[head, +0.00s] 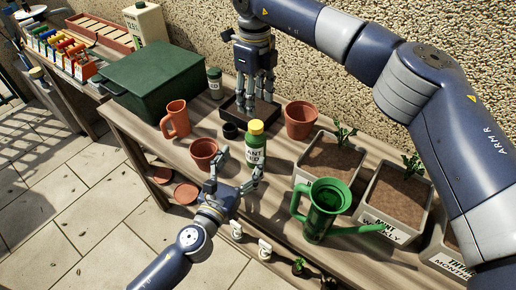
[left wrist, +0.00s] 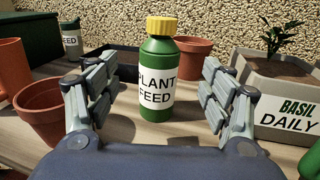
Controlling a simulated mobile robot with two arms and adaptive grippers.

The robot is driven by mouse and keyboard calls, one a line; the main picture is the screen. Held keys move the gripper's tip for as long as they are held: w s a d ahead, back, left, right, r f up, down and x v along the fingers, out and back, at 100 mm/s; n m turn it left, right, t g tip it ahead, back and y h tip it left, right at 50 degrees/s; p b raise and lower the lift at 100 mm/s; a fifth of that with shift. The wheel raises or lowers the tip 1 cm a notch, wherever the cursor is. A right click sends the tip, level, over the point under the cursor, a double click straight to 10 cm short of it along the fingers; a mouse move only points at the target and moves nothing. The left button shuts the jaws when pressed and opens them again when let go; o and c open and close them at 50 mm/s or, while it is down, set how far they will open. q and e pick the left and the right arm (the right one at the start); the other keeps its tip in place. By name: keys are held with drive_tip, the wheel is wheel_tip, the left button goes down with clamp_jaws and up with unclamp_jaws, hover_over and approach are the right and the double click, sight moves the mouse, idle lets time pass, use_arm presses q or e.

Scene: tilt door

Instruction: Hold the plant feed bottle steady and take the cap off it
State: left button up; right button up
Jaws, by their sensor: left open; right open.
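The green plant feed bottle (head: 255,152) with a white label stands upright on the wooden table. Its yellow cap (head: 256,127) is on top. In the left wrist view the bottle (left wrist: 158,85) and its ribbed cap (left wrist: 162,26) are in front of my left gripper, centred between the fingers. My left gripper (head: 235,170) is open and low at the table's front edge, its fingers pointing at the bottle and apart from it. My right gripper (head: 258,92) is open, pointing down over a dark tray (head: 238,106) behind the bottle, with nothing seen in it.
A green watering can (head: 322,208) and planters (head: 333,160) are at right. A green box (head: 153,77) stands at left.

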sight(251, 145)
use_arm(q)
drive_tip(key=x, duration=0.9)
drive_tip(key=shift+w, duration=0.1)
use_arm(e)
drive_tip(key=shift+f, duration=0.1)
